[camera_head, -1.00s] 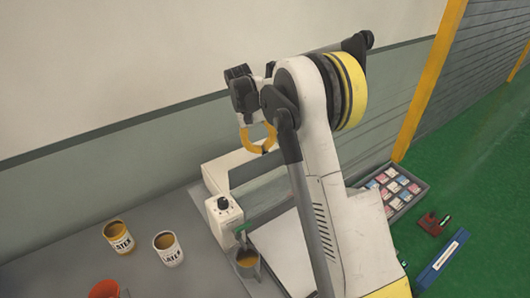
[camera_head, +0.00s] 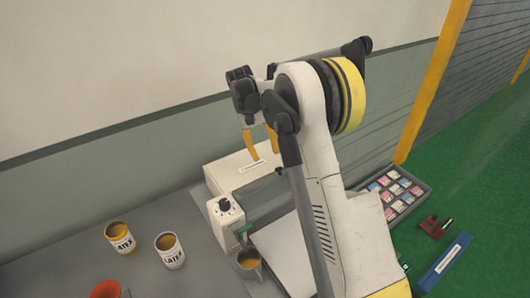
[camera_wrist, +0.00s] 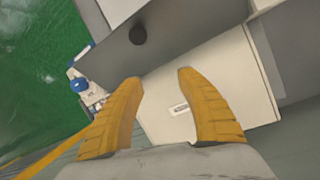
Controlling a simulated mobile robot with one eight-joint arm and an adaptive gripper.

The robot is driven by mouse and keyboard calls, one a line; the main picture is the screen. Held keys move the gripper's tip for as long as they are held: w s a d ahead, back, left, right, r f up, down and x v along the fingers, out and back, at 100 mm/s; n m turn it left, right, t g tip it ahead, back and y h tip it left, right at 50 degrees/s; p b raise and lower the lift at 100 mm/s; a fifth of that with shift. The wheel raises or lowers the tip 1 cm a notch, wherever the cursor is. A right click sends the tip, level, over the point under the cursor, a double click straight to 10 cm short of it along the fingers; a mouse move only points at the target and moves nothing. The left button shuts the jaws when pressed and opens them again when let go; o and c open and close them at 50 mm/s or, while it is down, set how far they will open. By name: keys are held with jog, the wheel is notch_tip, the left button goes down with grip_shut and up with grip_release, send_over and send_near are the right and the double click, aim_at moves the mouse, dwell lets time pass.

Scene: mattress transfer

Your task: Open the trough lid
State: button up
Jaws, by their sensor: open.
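The trough's grey lid (camera_wrist: 190,30) carries a round black knob (camera_wrist: 138,35) in the wrist view. In the head view, the knob (camera_head: 280,172) shows as a small dark spot beside my arm. Behind the lid is a white box top (camera_head: 225,172) with a pale label; the label (camera_wrist: 179,109) also shows between my fingers in the wrist view. My gripper (camera_head: 262,155) is open and empty, with its yellow fingers spread above the white top. The knob is outside the fingers. My arm hides part of the lid, so its exact angle is hard to tell.
A control box with a dial (camera_head: 225,207) and a cup of brown liquid (camera_head: 249,259) stand at the trough's near left. Two paint cans (camera_head: 120,238) and an orange container (camera_head: 106,289) are farther left. A compartment tray (camera_head: 397,188) lies at right; the wall is close behind.

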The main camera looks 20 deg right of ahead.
jog(key=v, duration=1.2)
jog(key=shift+f, duration=0.1)
